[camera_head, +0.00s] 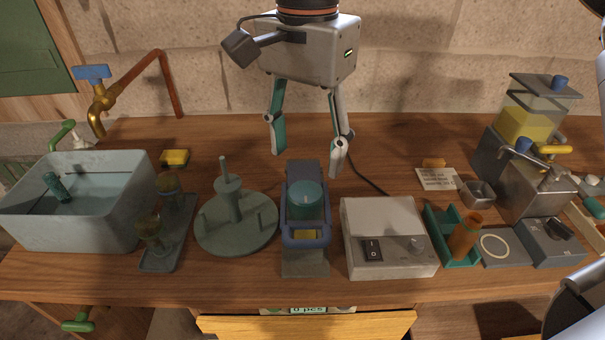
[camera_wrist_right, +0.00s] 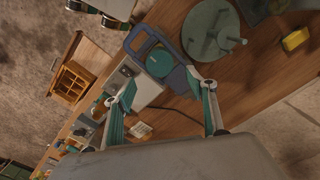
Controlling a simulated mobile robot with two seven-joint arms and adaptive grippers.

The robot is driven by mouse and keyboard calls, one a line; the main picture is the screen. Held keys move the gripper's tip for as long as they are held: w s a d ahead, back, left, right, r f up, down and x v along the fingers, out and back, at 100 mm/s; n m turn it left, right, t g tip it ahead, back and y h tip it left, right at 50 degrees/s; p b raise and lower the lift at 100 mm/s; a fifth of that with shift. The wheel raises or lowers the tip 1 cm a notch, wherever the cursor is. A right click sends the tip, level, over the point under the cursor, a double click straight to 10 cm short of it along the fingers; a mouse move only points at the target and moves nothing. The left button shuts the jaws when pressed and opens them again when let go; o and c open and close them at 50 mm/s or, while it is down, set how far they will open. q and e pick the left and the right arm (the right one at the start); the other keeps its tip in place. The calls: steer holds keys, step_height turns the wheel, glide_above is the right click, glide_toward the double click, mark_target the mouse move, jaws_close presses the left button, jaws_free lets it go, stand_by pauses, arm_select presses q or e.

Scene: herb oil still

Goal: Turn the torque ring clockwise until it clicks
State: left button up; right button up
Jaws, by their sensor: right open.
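A teal round cap (camera_head: 306,200) with a small pale mark on top sits in a blue holder (camera_head: 305,238) on a grey base plate at the table's middle. I take this cap for the torque ring; no label confirms it. My right gripper (camera_head: 308,160) hangs above and behind it, fingers spread and empty, pointing down. In the right wrist view, the cap (camera_wrist_right: 160,62) and blue holder (camera_wrist_right: 141,44) lie just beyond the open fingertips (camera_wrist_right: 163,86), not touching them. My left gripper is in neither view.
A grey round stand (camera_head: 262,222) with upright posts is close left of the holder. A white switch box (camera_head: 388,215) stands close right, a cable behind it. A grey basin (camera_head: 75,232) is at left; a juicer-like machine (camera_head: 518,190) is at right.

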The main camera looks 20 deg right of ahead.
mark_target(305, 191)
step_height(305, 191, down, 7)
steer(key=shift+s+f+b, duration=0.1)
steer(key=shift+f+b, duration=0.05)
steer(key=shift+b, duration=0.25)
steer(key=c, duration=1.1)
